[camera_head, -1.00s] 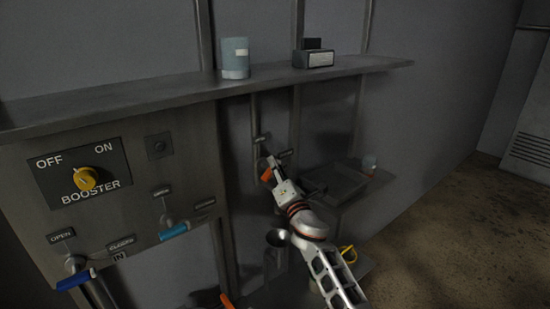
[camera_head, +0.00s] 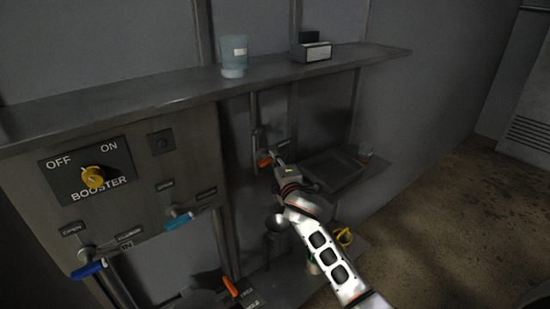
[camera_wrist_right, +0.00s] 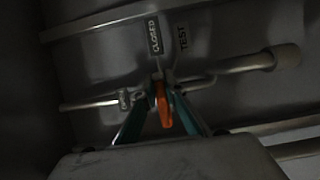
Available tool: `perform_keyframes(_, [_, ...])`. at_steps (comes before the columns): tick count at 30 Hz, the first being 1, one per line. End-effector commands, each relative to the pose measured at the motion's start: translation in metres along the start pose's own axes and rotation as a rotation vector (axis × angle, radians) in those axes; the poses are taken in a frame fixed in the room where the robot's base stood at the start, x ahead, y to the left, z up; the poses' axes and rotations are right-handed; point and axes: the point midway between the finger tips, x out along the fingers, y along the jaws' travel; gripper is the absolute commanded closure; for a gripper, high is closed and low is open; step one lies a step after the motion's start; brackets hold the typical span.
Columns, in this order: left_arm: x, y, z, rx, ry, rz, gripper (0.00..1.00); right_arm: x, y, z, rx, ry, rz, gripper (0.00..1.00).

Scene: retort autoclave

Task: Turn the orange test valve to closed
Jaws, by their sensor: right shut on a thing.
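The orange test valve handle (camera_head: 265,161) is on the thin pipe below the shelf, against the back wall. My right gripper (camera_head: 276,160) is at it, coming from the lower right. In the right wrist view the orange handle (camera_wrist_right: 163,106) stands between the teal fingers of my right gripper (camera_wrist_right: 161,98), which is shut on it. A CLOSED label (camera_wrist_right: 153,36) and a TEST label (camera_wrist_right: 183,37) are beyond the handle, side by side. In the head view the gripper partly hides the valve, and its labels are too small to read. My left gripper is not in view.
A shelf (camera_head: 140,98) runs above, carrying a blue cup (camera_head: 233,57) and a small box (camera_head: 311,50). The panel at left has a yellow booster knob (camera_head: 93,178), a blue handle (camera_head: 88,270) and a light-blue handle (camera_head: 179,221). Another orange handle (camera_head: 230,287) is low down.

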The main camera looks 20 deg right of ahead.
Motion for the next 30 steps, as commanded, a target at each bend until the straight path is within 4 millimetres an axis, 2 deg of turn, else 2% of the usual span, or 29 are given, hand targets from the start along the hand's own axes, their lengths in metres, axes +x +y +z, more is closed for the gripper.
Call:
perform_keyframes(16, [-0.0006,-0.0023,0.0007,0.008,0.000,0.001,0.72,-0.0002,-0.0018,0.0003,0.024,0.000,-0.012,1.00])
perform_keyframes(18, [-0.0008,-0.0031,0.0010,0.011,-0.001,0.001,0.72,-0.0001,-0.0018,0.0003,0.024,0.000,-0.012,0.77])
perform_keyframes(19, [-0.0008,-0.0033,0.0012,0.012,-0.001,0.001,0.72,-0.0001,-0.0018,0.0003,0.024,0.000,-0.012,0.72])
perform_keyframes(30, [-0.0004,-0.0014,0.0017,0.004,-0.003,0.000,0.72,-0.0016,-0.0008,0.0002,0.023,0.000,-0.010,0.72])
